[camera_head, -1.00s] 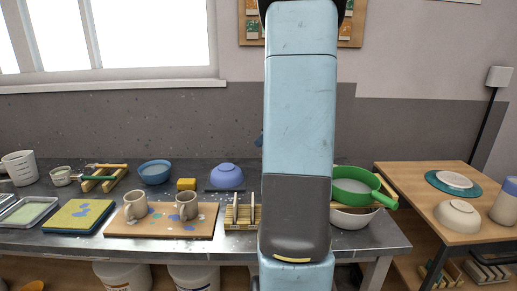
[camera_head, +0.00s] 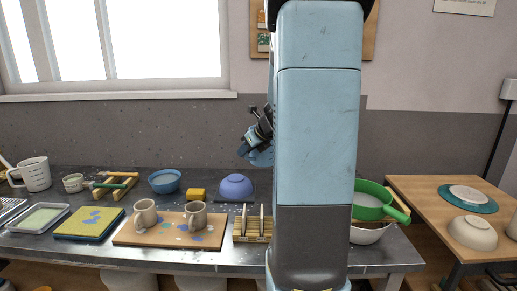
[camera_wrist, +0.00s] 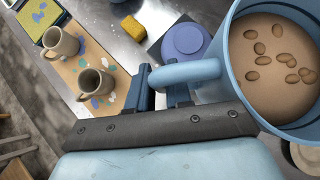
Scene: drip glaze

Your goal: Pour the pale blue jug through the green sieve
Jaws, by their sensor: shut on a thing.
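My gripper (camera_wrist: 162,92) is shut on the handle of the pale blue jug (camera_wrist: 233,62). In the wrist view the jug holds brown liquid with several darker lumps in it, and none is spilling over the rim. In the head view my gripper shows in part left of my arm, above the table; the jug is mostly hidden there. The green sieve (camera_head: 368,187), with its handle toward the front right, sits over a white bowl (camera_head: 370,234) at the table's right end. My arm hides their left edge.
Two mugs stand on a board (camera_head: 160,237). A purple upturned bowl (camera_head: 235,187), a yellow sponge (camera_head: 196,194), a blue bowl (camera_head: 164,181) and a slotted wooden rack (camera_head: 250,229) share the metal table. A wooden side table (camera_head: 425,192) stands at right.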

